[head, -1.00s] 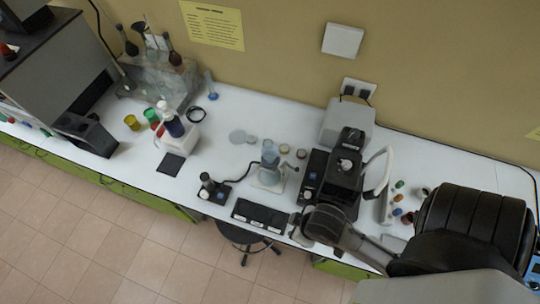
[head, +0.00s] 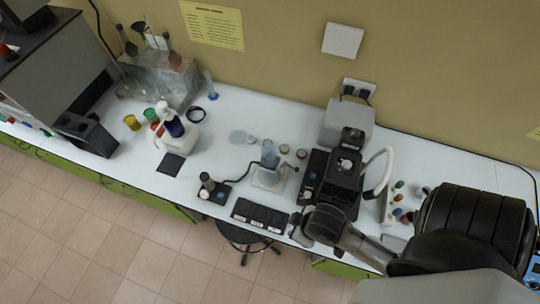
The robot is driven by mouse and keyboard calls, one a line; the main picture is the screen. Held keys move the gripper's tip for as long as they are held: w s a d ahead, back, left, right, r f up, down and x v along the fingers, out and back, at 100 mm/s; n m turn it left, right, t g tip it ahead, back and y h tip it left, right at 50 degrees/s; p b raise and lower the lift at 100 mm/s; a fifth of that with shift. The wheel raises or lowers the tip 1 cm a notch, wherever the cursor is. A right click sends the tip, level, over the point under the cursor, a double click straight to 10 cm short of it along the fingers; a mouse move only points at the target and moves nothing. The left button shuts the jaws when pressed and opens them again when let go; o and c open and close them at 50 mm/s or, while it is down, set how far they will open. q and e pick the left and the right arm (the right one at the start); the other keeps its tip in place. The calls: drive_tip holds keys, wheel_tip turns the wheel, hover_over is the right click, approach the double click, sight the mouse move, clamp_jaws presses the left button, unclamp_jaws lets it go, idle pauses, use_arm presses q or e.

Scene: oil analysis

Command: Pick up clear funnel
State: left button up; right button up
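I cannot make out the clear funnel for certain. A funnel-shaped piece (head: 139,28) stands at the back left, above a see-through glassware rack (head: 155,80) against the wall; it looks dark here. My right arm comes in from the lower right. Its far end (head: 312,224) lies over the bench's front edge beside a black instrument, well to the right of the rack. Its fingers are too dark and small to read. My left gripper is not in view.
A blue-tinted vessel (head: 270,154) stands mid-bench, with a black instrument (head: 335,182) to its right. A white bottle (head: 187,131), yellow cup (head: 132,122) and blue-footed cylinder (head: 211,86) stand near the rack.

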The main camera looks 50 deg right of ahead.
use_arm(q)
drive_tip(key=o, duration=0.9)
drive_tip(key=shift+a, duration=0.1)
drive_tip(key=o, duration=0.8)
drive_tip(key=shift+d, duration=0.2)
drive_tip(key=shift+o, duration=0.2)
